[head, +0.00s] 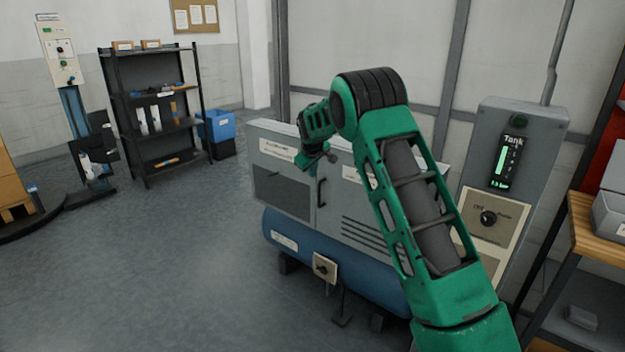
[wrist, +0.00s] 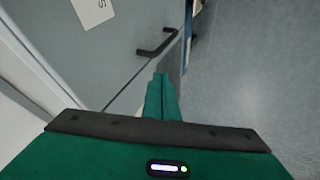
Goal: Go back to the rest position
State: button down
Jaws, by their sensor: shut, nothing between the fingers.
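My green arm reaches up and forward over the compressor in the head view. My gripper (head: 318,160) hangs in front of the grey cabinet of the compressor (head: 283,200), near its upper part. In the wrist view my gripper (wrist: 162,78) shows its green fingers together, shut with nothing between them. A black door handle (wrist: 157,45) on a grey panel lies beyond the fingertips, and the fingers appear apart from it. The handle also shows in the head view (head: 321,192), just below the gripper.
A blue tank (head: 340,268) with a small valve box (head: 325,268) forms the compressor's base. A grey control box (head: 515,150) with a dial stands at right, beside a wooden-topped bench (head: 598,228). A dark shelf (head: 152,115) stands at back left.

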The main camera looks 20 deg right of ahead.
jog(key=shift+v, duration=1.55)
